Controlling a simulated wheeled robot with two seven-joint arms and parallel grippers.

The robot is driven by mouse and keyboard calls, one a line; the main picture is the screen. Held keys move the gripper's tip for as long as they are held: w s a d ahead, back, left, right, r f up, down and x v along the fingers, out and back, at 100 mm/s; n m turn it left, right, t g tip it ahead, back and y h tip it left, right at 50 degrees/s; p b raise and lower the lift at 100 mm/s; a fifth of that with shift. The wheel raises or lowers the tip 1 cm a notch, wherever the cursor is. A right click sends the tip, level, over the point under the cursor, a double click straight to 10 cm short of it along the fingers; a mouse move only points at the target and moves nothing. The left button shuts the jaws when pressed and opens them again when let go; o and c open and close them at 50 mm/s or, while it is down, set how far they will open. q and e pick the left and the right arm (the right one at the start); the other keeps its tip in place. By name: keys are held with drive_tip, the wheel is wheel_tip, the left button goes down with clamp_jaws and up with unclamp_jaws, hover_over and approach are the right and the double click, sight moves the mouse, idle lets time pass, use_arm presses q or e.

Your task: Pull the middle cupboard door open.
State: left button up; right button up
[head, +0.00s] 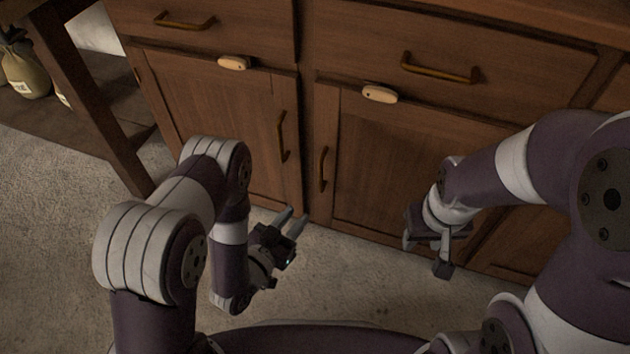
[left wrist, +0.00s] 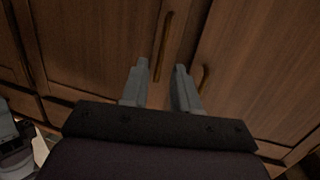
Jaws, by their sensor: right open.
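The middle cupboard door (head: 385,165) is a brown wooden panel door and looks shut. Its upright bar handle (head: 323,170) is near its left edge, beside the handle of the left door (head: 220,125). My left gripper (head: 292,222) is open and empty, low in front of the doors and apart from the handles. In the left wrist view its spread fingers (left wrist: 160,88) point at the door fronts. Two bar handles show there, one (left wrist: 163,47) in line with the gap and one (left wrist: 205,78) to the right. My right gripper (head: 426,256) is open and empty, in front of the middle door's lower right part.
Drawers with bar handles (head: 440,69) run above the doors. Two small pale tags (head: 234,62) (head: 380,94) sit at the tops of the doors. A wooden table leg (head: 95,95) and sacks (head: 25,72) stand at the left. The floor (head: 50,240) is clear at front left.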

sight(320, 174)
use_arm(q)
drive_tip(key=shift+t+h, duration=0.4)
drive_tip(key=shift+t, duration=0.3)
drive_tip(key=b+x, duration=0.1)
drive_tip(key=x, duration=0.3)
drive_tip(key=r+b+x, duration=0.1)
drive_tip(key=b+x, duration=0.1)
drive_tip(key=x, duration=0.2)
drive_tip(key=r+b+x, duration=0.1)
drive_tip(key=b+x, duration=0.1)
drive_tip(key=x, duration=0.2)
drive_tip(key=shift+w+a+r, duration=0.2)
drive_tip(key=shift+r, duration=0.05)
drive_tip(key=shift+w+d+r, duration=0.15)
drive_tip(key=shift+w, duration=0.2)
clamp_jaws()
